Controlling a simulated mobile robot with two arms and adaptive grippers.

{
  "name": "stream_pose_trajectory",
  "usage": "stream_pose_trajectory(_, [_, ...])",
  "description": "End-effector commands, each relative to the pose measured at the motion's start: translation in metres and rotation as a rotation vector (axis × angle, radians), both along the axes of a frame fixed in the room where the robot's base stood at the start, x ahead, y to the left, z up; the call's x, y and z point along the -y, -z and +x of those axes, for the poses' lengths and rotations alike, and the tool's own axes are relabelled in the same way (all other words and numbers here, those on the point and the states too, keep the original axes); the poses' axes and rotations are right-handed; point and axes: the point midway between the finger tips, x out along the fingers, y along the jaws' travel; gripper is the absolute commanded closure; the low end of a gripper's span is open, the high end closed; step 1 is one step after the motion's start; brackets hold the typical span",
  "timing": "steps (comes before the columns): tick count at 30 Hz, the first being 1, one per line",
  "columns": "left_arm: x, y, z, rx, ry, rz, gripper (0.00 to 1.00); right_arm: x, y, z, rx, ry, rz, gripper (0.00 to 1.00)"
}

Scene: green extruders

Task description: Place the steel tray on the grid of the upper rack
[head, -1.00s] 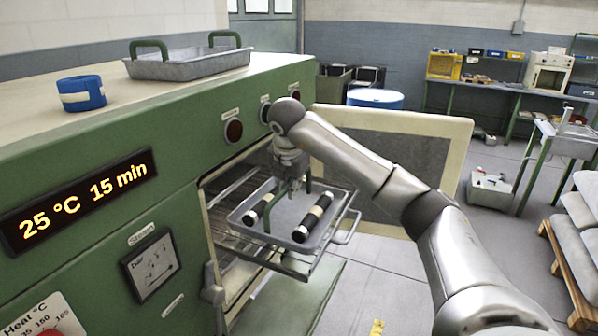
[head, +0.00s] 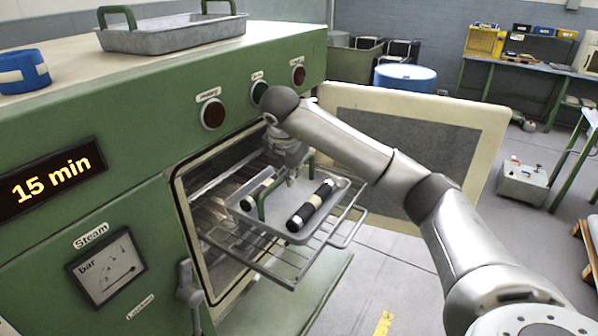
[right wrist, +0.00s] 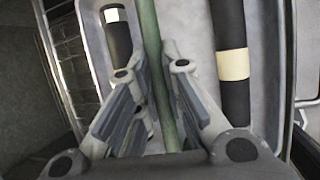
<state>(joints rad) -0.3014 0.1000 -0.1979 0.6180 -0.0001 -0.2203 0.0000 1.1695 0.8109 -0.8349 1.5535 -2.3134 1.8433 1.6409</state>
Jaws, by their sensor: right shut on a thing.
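The steel tray (head: 335,207) is shallow and grey with green handles, and carries two black rods with pale bands. It is over the pulled-out wire grid of the upper rack (head: 325,250), partly in the oven opening. I cannot tell whether it touches the grid. My right gripper (head: 291,176) is at the tray's middle. In the right wrist view, my right gripper (right wrist: 160,120) is shut on a green handle bar (right wrist: 155,60), with one rod (right wrist: 232,65) on each side. My left gripper is not in view.
The open oven door (head: 425,130) stands to the right behind my arm. A second green-handled tray (head: 175,35) and a blue tape roll (head: 22,72) sit on the oven top. A lever (head: 188,290) sticks out beside the opening.

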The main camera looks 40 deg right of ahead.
Motion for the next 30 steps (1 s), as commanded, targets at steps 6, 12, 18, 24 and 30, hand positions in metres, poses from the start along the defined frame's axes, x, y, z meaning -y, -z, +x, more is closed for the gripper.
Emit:
stream_pose_trajectory(6, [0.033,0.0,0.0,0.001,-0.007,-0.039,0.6,-0.001,0.002,0.0,-0.002,0.002,-0.001,0.9])
stream_pose_trajectory(12, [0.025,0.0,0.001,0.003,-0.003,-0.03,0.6,-0.001,0.001,0.0,-0.001,0.002,0.0,0.69])
stream_pose_trajectory(18, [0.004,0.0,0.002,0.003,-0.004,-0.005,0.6,-0.001,0.001,0.0,0.0,0.002,-0.001,0.69])
stream_pose_trajectory(24, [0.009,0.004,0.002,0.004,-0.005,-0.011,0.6,-0.004,-0.008,-0.002,0.002,0.0,0.0,0.69])
stream_pose_trajectory(30, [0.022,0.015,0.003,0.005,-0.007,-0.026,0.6,-0.015,-0.043,-0.013,0.008,-0.002,0.001,0.69])
